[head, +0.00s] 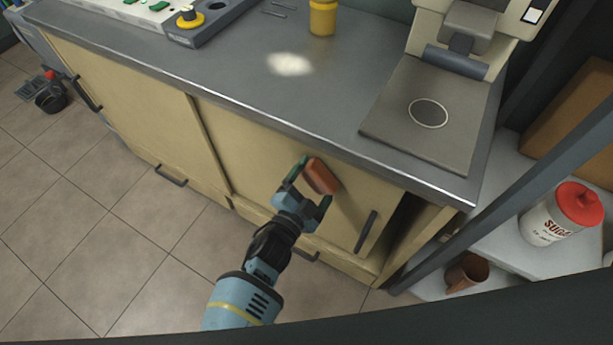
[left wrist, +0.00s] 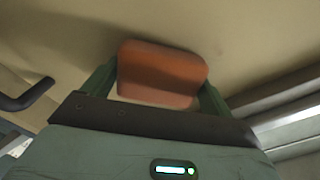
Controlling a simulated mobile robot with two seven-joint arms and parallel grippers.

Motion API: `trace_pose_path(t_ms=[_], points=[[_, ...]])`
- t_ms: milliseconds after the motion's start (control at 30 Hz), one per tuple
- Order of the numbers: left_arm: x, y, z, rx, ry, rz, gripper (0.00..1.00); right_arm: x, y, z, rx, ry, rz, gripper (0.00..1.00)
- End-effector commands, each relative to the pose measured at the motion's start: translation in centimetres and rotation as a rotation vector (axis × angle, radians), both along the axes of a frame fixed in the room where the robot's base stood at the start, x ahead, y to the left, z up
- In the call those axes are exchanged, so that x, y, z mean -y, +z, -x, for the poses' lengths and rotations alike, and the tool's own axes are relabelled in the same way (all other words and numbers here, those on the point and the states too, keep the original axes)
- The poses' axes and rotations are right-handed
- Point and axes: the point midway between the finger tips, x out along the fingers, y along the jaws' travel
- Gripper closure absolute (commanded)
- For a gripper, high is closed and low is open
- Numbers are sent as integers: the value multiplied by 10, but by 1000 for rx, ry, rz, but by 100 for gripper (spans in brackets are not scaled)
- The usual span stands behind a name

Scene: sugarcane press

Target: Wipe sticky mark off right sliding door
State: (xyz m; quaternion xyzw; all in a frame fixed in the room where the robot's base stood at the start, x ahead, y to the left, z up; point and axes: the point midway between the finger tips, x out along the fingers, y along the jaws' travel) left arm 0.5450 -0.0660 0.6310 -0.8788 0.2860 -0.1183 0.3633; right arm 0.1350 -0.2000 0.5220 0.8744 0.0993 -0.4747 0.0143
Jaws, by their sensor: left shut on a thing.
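The right sliding door (head: 262,150) is a cream cabinet panel with a dark vertical handle (head: 366,231) near its right edge. My left gripper (head: 313,187) is shut on an orange-brown sponge (head: 322,176) in front of this door. The sponge also shows between the fingers in the left wrist view (left wrist: 160,72), close to the cream panel (left wrist: 230,35); I cannot tell for sure whether it touches. No sticky mark can be made out; the sponge and gripper cover part of the door. My right gripper is not in view.
The grey counter (head: 225,75) overhangs the doors and carries a yellow jar (head: 323,18), a pale powdery patch (head: 290,64) and a machine with a flat plate (head: 425,115). A shelf at right holds a sugar canister (head: 560,214) and a brown cup (head: 466,272). Tiled floor at left is mostly clear.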

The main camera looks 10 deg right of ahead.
Motion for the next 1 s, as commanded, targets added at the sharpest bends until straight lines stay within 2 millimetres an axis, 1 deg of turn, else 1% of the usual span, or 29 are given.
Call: trace_pose_path(t_ms=[33, 167, 567, 767, 1000], points=[[3, 0, 3, 0, -1, 1, 32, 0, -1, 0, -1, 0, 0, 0], [7, 1, 6, 1, 0, 1, 32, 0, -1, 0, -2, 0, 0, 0], [8, 0, 2, 1, 1, -1, 32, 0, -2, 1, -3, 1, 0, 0], [-2, 1, -4, 2, 2, -4, 32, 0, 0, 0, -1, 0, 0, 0], [-17, 1, -14, 2, 3, -3, 32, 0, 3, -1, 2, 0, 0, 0]])
